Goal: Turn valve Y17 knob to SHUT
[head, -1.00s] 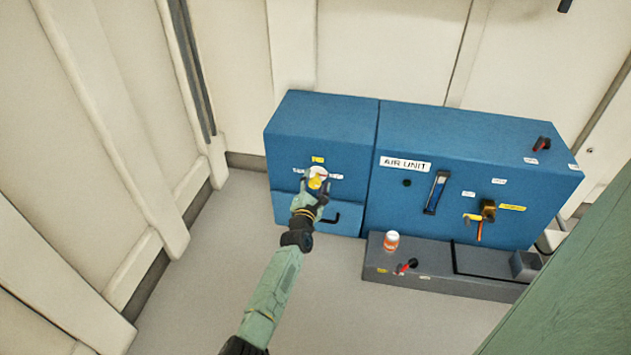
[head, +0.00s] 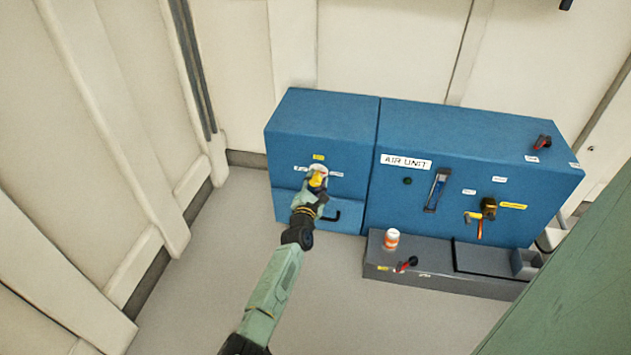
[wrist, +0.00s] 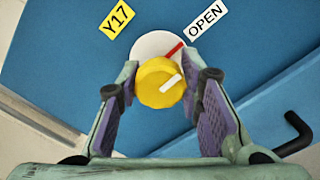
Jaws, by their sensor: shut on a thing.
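The yellow valve knob (wrist: 160,82) sits on a white round dial (wrist: 157,45) on the blue panel, below the yellow Y17 label (wrist: 117,19). A white line on the knob points up and right, roughly toward the OPEN label (wrist: 206,19). A red mark (wrist: 172,52) lies on the dial near OPEN. My gripper (wrist: 160,80) is shut on the knob, one finger at each side. In the head view, my gripper (head: 316,182) covers part of the knob. A small white label (head: 300,169) left of the dial is too small to read.
A black handle (wrist: 292,135) sticks out right of my gripper. The blue AIR UNIT (head: 406,162) adjoins on the right, with an orange-handled valve (head: 484,215). A grey box (head: 420,270) in front bears an orange-and-white jar (head: 392,238). The floor at left is clear.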

